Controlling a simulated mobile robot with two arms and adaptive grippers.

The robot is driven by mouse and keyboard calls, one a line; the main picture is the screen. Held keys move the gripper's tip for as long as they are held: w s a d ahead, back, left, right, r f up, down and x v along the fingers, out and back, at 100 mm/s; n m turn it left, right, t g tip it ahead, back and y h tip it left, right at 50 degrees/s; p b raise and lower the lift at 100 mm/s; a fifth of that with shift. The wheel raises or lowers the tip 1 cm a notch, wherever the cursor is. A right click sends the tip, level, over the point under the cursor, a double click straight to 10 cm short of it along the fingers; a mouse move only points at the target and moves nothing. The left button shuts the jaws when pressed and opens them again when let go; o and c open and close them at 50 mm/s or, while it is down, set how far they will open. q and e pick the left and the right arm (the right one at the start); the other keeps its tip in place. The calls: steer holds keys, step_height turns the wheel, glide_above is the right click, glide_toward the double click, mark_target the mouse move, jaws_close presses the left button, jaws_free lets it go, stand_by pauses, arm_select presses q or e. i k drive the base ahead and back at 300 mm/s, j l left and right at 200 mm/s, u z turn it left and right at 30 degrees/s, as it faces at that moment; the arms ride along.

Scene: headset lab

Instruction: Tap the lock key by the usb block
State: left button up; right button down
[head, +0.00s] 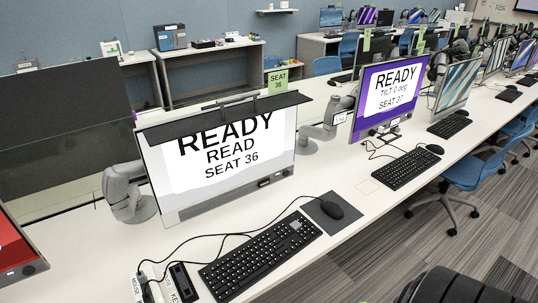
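A black keyboard (262,256) lies on the white desk in front of the seat 36 monitor. A small lighter grey patch (296,226) shows near its far right corner. Left of the keyboard is a dark narrow block (183,282), which may be the usb block. White labelled pieces beside it read MOUSE (137,288) and KEY (171,284), with black cables around them. I cannot make out which key is the lock key; single key legends are too small to read.
The seat 36 monitor (225,155) stands behind the keyboard, with a dark hood on top. A mouse (332,206) rests on a dark pad right of the keyboard. A purple-screened monitor (390,95) and another keyboard (407,169) stand farther right. A dark rounded object (455,287) fills the bottom right.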

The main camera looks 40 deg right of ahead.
mark_target(295, 224)
steer(key=z, duration=1.2)
